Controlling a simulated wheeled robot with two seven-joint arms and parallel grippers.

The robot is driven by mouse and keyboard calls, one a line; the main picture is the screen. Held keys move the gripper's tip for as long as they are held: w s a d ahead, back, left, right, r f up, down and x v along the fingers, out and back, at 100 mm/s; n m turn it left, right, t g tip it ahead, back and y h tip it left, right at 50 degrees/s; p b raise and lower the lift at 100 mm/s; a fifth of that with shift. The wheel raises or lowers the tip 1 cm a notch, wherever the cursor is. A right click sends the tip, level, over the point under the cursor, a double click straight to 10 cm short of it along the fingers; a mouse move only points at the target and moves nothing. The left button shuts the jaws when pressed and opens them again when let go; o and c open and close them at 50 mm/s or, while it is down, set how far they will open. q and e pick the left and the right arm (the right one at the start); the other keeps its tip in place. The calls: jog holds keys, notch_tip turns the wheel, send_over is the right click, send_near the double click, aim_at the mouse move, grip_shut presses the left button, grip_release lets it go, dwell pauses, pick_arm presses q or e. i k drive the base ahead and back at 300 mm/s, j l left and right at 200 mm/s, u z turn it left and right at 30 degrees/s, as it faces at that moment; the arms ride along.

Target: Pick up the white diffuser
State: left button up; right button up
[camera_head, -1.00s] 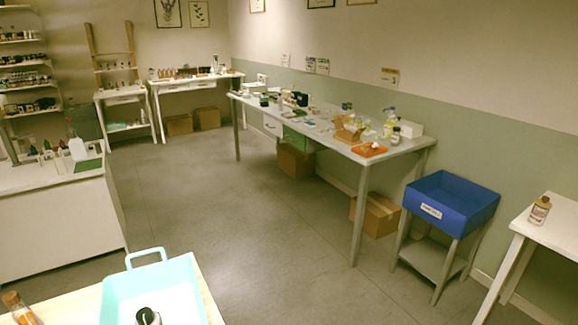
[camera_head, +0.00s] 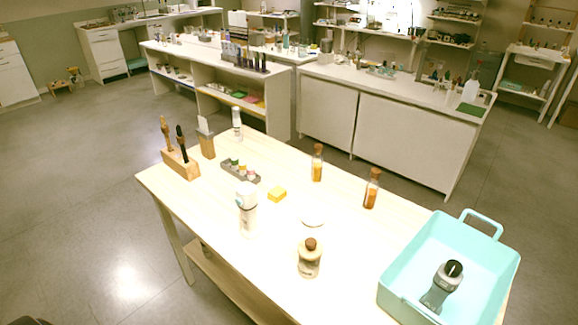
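A wooden table (camera_head: 178,199) stands in front of me. A white, upright bottle-shaped thing (camera_head: 246,200) stands near its middle left; it may be the white diffuser, but I cannot tell for sure. A slimmer white bottle (camera_head: 237,124) stands at the far edge. A squat beige bottle with a brown cap (camera_head: 309,260) stands closer to me. A flat white disc (camera_head: 313,217) lies between the bottles. Neither of my grippers shows in the view.
A teal tray (camera_head: 456,222) at the table's right end holds a grey, black-topped bottle (camera_head: 442,284). Two amber bottles (camera_head: 317,164) (camera_head: 371,189), a yellow block (camera_head: 277,194), a rack of small bottles (camera_head: 241,174) and a wooden tool holder (camera_head: 181,165) stand on the table. White counters (camera_head: 405,142) stand behind.

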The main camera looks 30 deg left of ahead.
aim_at(247, 190)
jog(key=u, duration=1.15)
